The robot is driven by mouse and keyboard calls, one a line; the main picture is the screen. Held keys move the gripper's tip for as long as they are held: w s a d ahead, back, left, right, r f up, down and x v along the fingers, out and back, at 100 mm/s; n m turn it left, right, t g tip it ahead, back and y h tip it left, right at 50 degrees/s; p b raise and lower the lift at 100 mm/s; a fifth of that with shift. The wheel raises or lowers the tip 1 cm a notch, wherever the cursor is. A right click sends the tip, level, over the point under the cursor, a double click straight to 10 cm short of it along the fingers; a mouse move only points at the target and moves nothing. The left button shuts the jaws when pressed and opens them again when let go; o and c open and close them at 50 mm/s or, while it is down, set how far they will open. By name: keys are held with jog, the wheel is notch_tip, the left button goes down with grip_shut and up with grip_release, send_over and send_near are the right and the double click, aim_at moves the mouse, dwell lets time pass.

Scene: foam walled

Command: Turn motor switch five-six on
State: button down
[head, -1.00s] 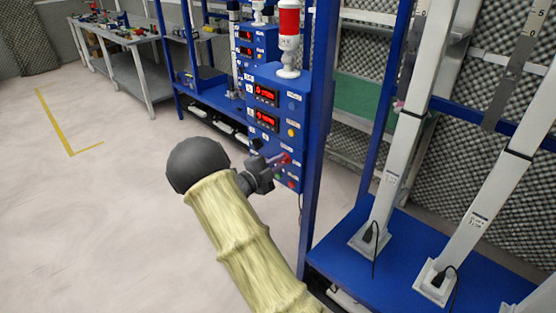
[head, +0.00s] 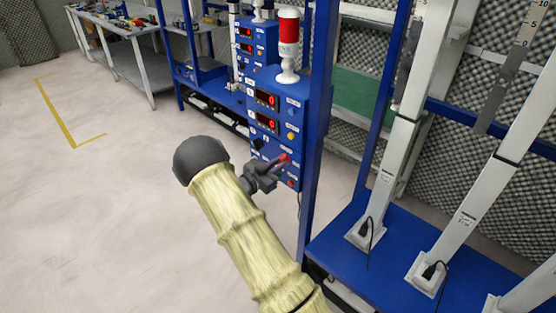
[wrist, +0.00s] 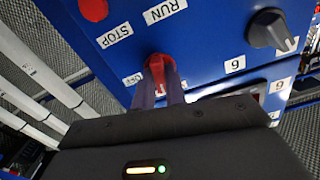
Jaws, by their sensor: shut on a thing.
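The blue control panel (head: 268,150) stands beside a blue post, and its lower part is in front of my gripper (head: 276,168). In the wrist view, my gripper (wrist: 161,88) is shut on a red switch knob (wrist: 158,66) on the panel face. A finger lies on each side of the knob. I cannot read which switch label belongs to the red knob.
A red button (wrist: 93,9) is near the STOP label, with a RUN label beside it. Two red displays (head: 266,98) and a red-and-white beacon (head: 288,45) are above. White columns on a blue bench (head: 395,235) stand right. Open floor (head: 90,200) lies left.

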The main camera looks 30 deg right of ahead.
jog(key=shift+n+p, duration=0.5)
jog(key=shift+n, duration=0.6)
jog(key=shift+f, duration=0.1)
jog(key=c, duration=1.4)
grip_release()
jog(key=shift+a, duration=0.1)
jog(key=shift+c, duration=0.2)
jog(key=shift+a, duration=0.1)
jog(key=b+v, duration=0.1)
jog(key=v, duration=1.6)
